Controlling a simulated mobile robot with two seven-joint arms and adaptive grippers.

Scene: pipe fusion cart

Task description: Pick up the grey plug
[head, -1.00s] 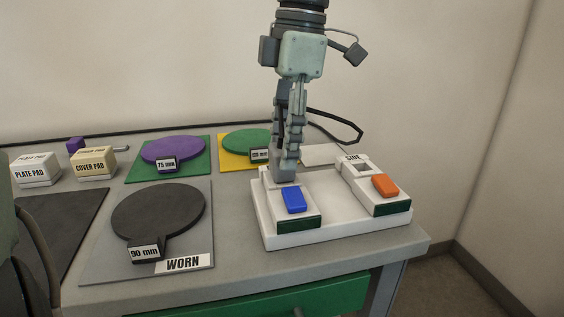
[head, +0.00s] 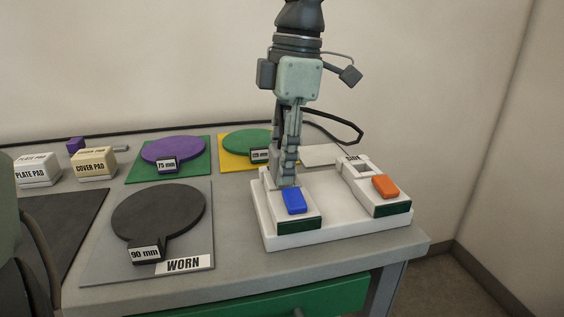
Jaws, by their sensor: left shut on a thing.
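My left gripper (head: 287,172) points straight down at the back of the left holder on the white tray (head: 334,213). It is shut on the grey plug (head: 276,169), a small grey block largely hidden behind the fingers. The plug stands upright at the back of the holder, behind the blue button (head: 294,201). Whether it is still seated or lifted clear of the holder I cannot tell. My right gripper is not in view.
The second holder, with an orange button (head: 385,187), stands right of the gripper. Left are the black 90 mm plate (head: 158,211) on its WORN mat, the purple disc (head: 173,151), the green disc (head: 246,141) and the cover pad box (head: 93,164). A cable lies behind.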

